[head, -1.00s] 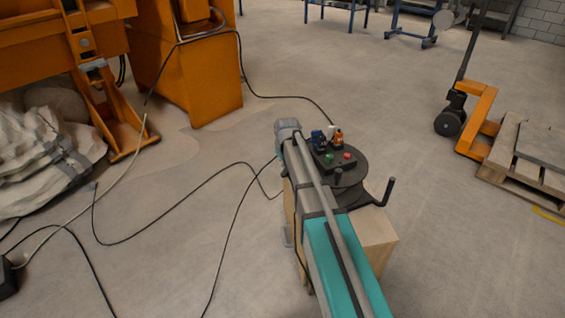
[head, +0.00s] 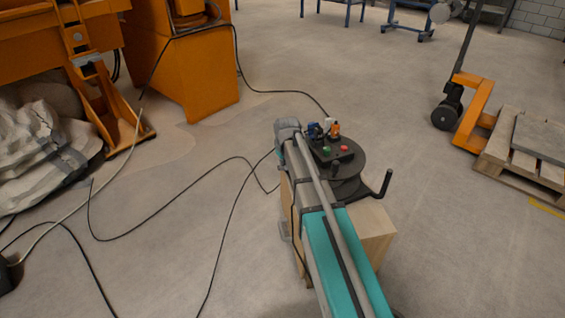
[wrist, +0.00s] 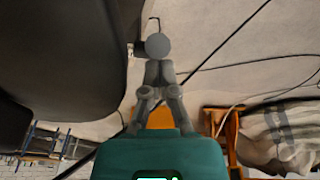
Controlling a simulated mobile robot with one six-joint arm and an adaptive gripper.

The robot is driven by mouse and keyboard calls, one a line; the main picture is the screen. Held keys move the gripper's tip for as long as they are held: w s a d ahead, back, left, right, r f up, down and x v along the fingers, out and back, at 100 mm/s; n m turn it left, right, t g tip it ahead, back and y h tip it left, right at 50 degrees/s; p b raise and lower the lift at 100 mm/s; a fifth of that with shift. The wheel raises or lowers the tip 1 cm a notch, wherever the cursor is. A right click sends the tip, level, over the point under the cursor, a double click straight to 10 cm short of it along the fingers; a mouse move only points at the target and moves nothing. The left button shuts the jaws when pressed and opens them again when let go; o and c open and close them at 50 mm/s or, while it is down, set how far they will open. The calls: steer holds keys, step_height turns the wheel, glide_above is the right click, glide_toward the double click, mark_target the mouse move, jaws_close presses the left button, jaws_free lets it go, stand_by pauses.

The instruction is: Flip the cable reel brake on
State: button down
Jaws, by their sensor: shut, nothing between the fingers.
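The cable reel (head: 350,165) is a dark drum lying on a light wooden box (head: 375,232). Its black top panel carries a green button, a red button and blue, white and orange fittings. A black crank handle (head: 385,183) stands at its right. In the wrist view, dark reel parts (wrist: 60,60) fill the upper left. My gripper (wrist: 158,75) is shut and empty, its fingers together. A grey round knob (wrist: 157,46) appears just beyond the fingertips; I cannot tell whether they touch or whether it is the brake.
Black cables (head: 170,212) run across the floor at the left. An orange machine (head: 180,70) stands behind them, with pale sacks (head: 40,150) beside it. A pallet truck (head: 475,110) and a wooden pallet (head: 520,165) are at the right. Open floor lies between.

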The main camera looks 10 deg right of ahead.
steer(key=shift+w+a+r, duration=0.1)
steer(key=shift+w, duration=0.55)
steer(key=shift+w+r, duration=0.1)
steer(key=shift+w+a+r+p, duration=0.25)
steer(key=shift+w+r+p, duration=0.15)
steer(key=shift+r+p, duration=0.35)
steer(key=s+p+v, duration=0.1)
steer(key=p+v, duration=0.8)
steer(key=v, duration=0.1)
steer(key=shift+s+p, duration=0.4)
steer(key=shift+s, duration=0.05)
steer(key=shift+a+f, duration=0.15)
steer(key=shift+f, duration=0.05)
